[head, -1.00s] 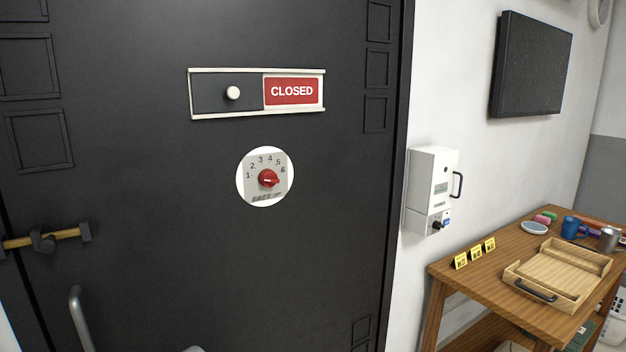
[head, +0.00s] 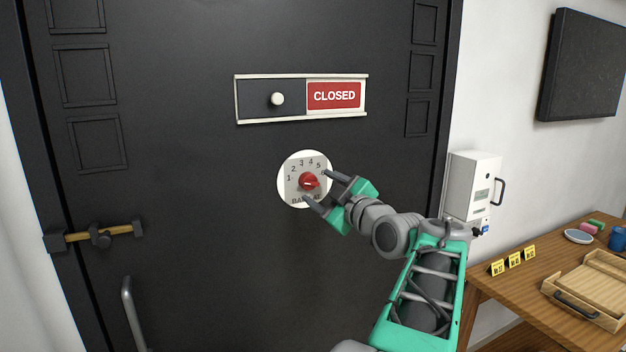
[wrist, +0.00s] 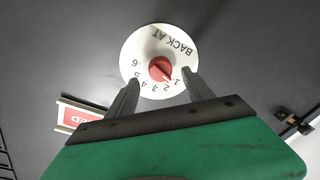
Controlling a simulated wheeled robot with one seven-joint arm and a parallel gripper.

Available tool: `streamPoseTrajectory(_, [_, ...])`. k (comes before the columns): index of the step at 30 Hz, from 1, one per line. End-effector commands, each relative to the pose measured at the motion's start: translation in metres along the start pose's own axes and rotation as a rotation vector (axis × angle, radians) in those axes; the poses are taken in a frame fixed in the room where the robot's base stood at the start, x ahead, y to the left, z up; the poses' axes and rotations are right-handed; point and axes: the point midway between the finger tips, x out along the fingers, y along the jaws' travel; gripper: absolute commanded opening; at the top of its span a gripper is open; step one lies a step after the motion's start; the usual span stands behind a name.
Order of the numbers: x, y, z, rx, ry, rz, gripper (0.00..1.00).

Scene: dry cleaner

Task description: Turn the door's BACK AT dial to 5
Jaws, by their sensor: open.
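The BACK AT dial is a round white plate (head: 290,190) on the black door (head: 220,260), with a red knob (head: 307,181) and numbers 1 to 6. In the wrist view the plate (wrist: 145,42) appears upside down, and a white mark on the red knob (wrist: 160,68) seems to point toward 1. My gripper (head: 316,185) is open and empty, in front of the plate's lower right in the head view. In the wrist view its fingers (wrist: 160,77) are spread to either side of the knob. I cannot tell whether they touch the plate.
A CLOSED slider sign (head: 334,96) is above the dial. A white wall box (head: 470,185) and a wooden table (head: 487,282) with a tray (head: 590,290) stand right.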

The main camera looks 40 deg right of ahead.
Motion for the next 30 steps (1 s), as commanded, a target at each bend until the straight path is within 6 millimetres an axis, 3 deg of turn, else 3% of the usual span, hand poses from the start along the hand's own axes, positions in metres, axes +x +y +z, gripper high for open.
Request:
streamPoseTrajectory(6, [0.034,0.001,-0.002,0.001,-0.001,-0.002,0.6])
streamPoseTrajectory(15, [0.039,-0.001,0.0,0.0,-0.002,-0.001,0.6])
streamPoseTrajectory(30, [0.039,-0.001,0.0,0.001,-0.002,-0.001,0.19])
